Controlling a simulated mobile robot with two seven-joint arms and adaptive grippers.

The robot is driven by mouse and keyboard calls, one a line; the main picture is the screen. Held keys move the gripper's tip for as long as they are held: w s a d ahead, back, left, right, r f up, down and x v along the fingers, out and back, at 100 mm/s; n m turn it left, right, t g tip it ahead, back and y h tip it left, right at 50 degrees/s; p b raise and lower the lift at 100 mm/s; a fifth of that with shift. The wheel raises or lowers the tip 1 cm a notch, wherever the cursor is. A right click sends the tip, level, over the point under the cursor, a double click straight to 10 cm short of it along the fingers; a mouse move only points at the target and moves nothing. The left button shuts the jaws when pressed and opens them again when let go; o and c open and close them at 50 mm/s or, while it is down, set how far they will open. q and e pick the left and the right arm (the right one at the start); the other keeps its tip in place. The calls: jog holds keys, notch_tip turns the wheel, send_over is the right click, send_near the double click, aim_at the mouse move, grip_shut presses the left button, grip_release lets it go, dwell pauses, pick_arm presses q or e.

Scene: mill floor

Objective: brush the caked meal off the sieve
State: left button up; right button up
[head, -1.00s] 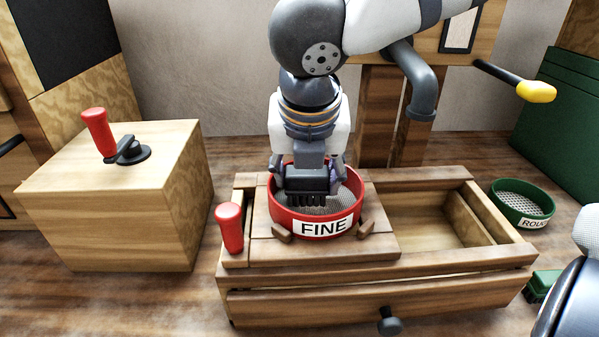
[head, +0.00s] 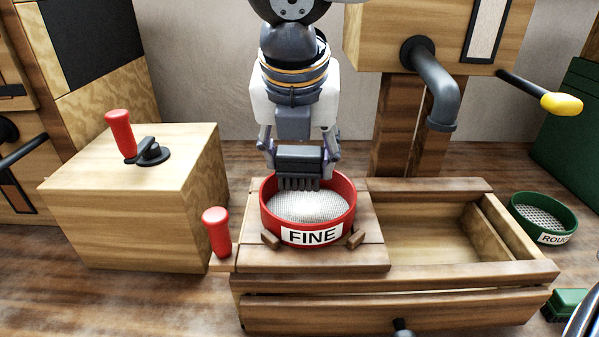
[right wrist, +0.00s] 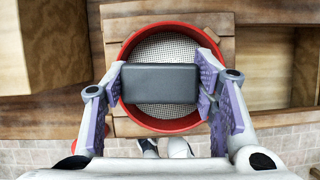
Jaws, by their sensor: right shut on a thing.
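The red sieve (head: 351,208), labelled FINE, sits upright on a wooden sliding board (head: 330,259) over a long wooden box. Its pale mesh (head: 310,206) shows; the right wrist view shows an even grid around the brush, and I cannot make out caked meal on it. My right gripper (head: 299,158) is shut on a dark brush (head: 299,182), bristles down, over the back part of the sieve. The brush (right wrist: 159,84) hides the middle of the mesh in the right wrist view. Bristle contact with the mesh is unclear. My left gripper is out of view.
A red handle (head: 217,233) stands at the board's left end. A wooden block with a red lever (head: 121,134) is at left. A grey spout (head: 437,90) hangs behind. A green sieve (head: 543,217) and green brush (head: 568,304) lie right. The box's right half is open and empty.

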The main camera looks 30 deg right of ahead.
aim_at(299, 150)
jog(key=shift+r, duration=0.8)
jog(key=shift+r, duration=0.1)
jog(key=shift+r, duration=1.4)
